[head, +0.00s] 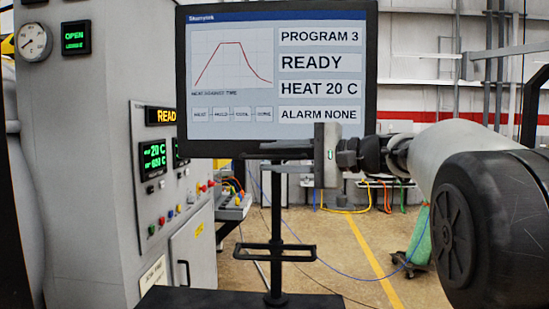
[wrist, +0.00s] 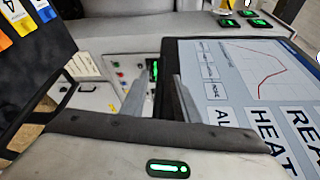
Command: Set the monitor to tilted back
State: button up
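The monitor (head: 235,80) is a black-framed screen on a black pole stand (head: 277,215), in the upper middle of the head view. It faces me and looks roughly upright; its exact tilt is hard to tell. My gripper (head: 262,148) comes in from the right, its fingers pointing left just under the monitor's bottom edge. In the wrist view the monitor (wrist: 235,75) fills the right side.
A grey furnace cabinet (head: 85,150) with gauge, green displays and buttons stands on the left. A small black bracket (head: 277,252) sits low on the pole. A green cylinder (head: 418,240) stands at the back right. The yellow-lined floor right of the pole looks open, with cables.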

grip_shut()
jog(key=shift+r, duration=0.1)
jog(key=shift+s+r+p, duration=0.1)
jog(key=shift+r+p, duration=0.2)
jog(key=shift+p, duration=0.25)
jog(key=s+r+m+p, duration=0.1)
jog(key=s+p, duration=0.1)
jog(key=s+r+m+g+p, duration=0.1)
jog(key=r+p, duration=0.1)
jog(key=shift+s+h, duration=0.3)
jog(key=shift+s, duration=0.05)
jog(key=shift+c, duration=0.3)
grip_release()
jog(key=shift+a, duration=0.1)
jog(key=shift+o, duration=0.3)
